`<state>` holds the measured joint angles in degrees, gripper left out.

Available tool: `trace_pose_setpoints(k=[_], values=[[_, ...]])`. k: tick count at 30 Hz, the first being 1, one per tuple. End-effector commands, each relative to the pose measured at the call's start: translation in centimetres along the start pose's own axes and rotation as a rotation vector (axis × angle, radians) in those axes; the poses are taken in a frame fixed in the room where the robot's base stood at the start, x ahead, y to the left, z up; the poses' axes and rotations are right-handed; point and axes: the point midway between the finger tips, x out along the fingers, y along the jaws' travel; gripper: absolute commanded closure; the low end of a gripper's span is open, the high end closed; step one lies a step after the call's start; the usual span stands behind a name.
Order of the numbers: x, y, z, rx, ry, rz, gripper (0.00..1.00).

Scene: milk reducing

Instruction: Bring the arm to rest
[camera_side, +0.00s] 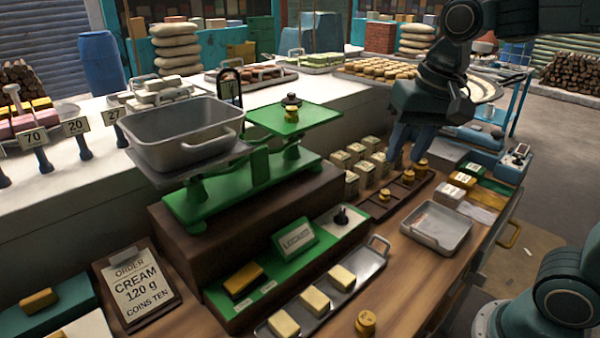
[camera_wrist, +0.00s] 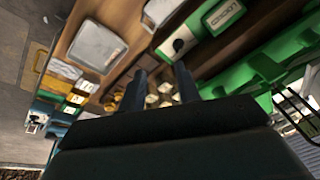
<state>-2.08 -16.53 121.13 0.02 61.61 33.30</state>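My gripper (camera_side: 405,158) hangs from the dark arm at the upper right in the side view, fingers pointing down near the weight tray (camera_side: 373,213). In the wrist view my gripper's two fingers (camera_wrist: 162,72) stand apart, and I see nothing held between them. Small cream blocks (camera_side: 362,163) stand just left of the fingers in the side view. A brass weight (camera_side: 421,166) stands close to the right fingertip; I cannot tell whether they touch. The green scale (camera_side: 250,187) carries a grey metal pan (camera_side: 185,140) and, on its other plate, a small weight (camera_side: 291,108).
The order card (camera_side: 140,285) stands front left. Trays of goods line the back counter.

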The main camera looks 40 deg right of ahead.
Motion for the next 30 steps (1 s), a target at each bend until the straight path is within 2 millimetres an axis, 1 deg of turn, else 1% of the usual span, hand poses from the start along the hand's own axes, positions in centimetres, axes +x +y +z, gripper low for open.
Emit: trace_pose_setpoints(k=[1, 7, 12, 16, 22, 30], values=[[-0.3, 0.7, 0.8, -0.040, 0.021, -0.012, 0.67], [-0.6, 2.9, 3.7, -0.221, 0.098, -0.044, 0.67], [-0.4, 4.6, 6.1, -0.370, 0.166, -0.059, 0.67], [0.0, 5.6, 7.5, -0.461, 0.210, -0.062, 0.67], [0.4, 6.3, 8.5, -0.536, 0.245, -0.061, 0.67], [0.5, 6.4, 8.6, -0.546, 0.248, -0.060, 0.67]])
